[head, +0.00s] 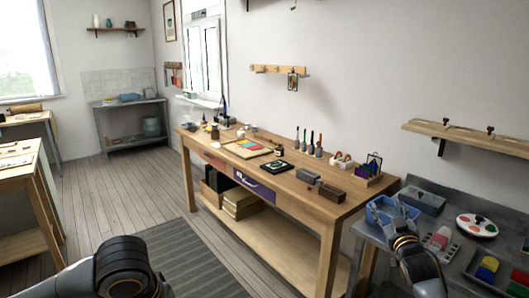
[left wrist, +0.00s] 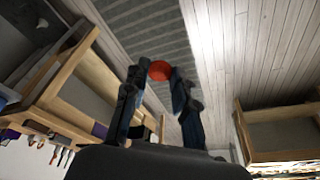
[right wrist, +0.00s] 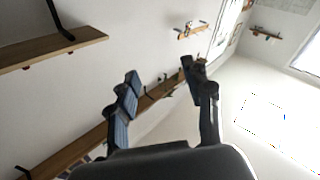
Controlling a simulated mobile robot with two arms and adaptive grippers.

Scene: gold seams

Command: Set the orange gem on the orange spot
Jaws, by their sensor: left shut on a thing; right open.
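The orange gem (left wrist: 159,70) looks like a red-orange ball in the left wrist view. My left gripper (left wrist: 158,78) is shut on it, holding it between its fingertips above the floor. In the head view only part of my left arm shows at the bottom left; that gripper and the gem are out of frame. My right gripper (right wrist: 160,70) is open and empty in the right wrist view. In the head view my right gripper (head: 398,213) is raised in front of the grey side table. I cannot make out the orange spot in any view.
The wooden workbench (head: 305,203) carries a board with coloured patches (head: 247,147), a dark framed tile (head: 277,168), upright tools and small boxes. The grey table (head: 372,232) at right holds a blue basket (head: 383,212) and paint palette (head: 477,226). Floor before the bench is free.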

